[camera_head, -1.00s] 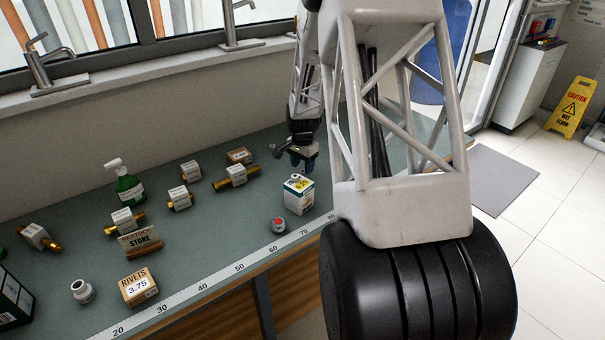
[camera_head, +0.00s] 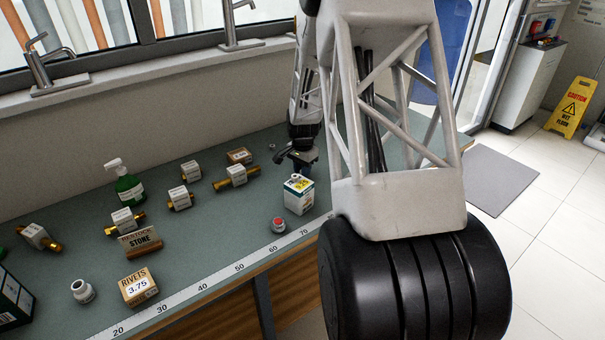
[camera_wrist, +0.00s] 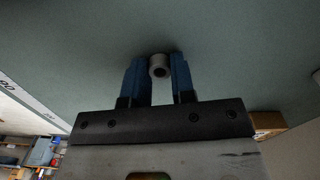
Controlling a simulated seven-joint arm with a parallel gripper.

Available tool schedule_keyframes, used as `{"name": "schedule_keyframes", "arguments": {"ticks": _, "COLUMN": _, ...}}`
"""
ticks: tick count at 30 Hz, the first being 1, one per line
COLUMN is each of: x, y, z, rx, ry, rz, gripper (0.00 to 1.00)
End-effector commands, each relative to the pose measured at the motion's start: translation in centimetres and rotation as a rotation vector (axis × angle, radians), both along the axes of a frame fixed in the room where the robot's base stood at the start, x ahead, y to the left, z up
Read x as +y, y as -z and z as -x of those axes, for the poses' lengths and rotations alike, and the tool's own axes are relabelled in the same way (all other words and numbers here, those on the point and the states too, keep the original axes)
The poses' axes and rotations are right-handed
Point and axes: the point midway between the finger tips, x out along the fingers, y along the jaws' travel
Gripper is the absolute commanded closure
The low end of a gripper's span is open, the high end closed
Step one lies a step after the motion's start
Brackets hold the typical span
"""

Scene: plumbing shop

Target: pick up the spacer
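The spacer (camera_wrist: 159,67) is a short grey cylinder with a dark hole facing the wrist camera. In the wrist view it sits between the blue fingertips of my gripper (camera_wrist: 159,75), filling the gap with no clear space on either side, so the gripper looks shut on it. A dark shadow lies by the fingertips on the counter; I cannot tell whether the spacer is off the surface. In the head view my gripper (camera_head: 303,170) is low over the counter, behind the white-and-yellow box. The spacer is hidden there.
The white-and-yellow box (camera_head: 299,195) stands close in front of my gripper. A small grey ring-like part (camera_head: 272,147) lies to its left.

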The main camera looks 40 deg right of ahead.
Motion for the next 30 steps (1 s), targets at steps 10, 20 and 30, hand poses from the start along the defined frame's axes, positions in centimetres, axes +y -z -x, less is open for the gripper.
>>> {"name": "schedule_keyframes", "arguments": {"ticks": 10, "x": 0.0, "y": 0.0, "z": 0.0, "rx": 0.0, "ry": 0.0, "rz": 0.0, "gripper": 1.0}}
{"name": "schedule_keyframes", "arguments": {"ticks": 20, "x": 0.0, "y": -0.9, "z": 0.0, "rx": -0.001, "ry": 0.0, "rz": 0.001, "gripper": 1.0}}
{"name": "schedule_keyframes", "arguments": {"ticks": 30, "x": 0.0, "y": -5.3, "z": -0.1, "rx": -0.003, "ry": 0.0, "rz": 0.001, "gripper": 1.0}}
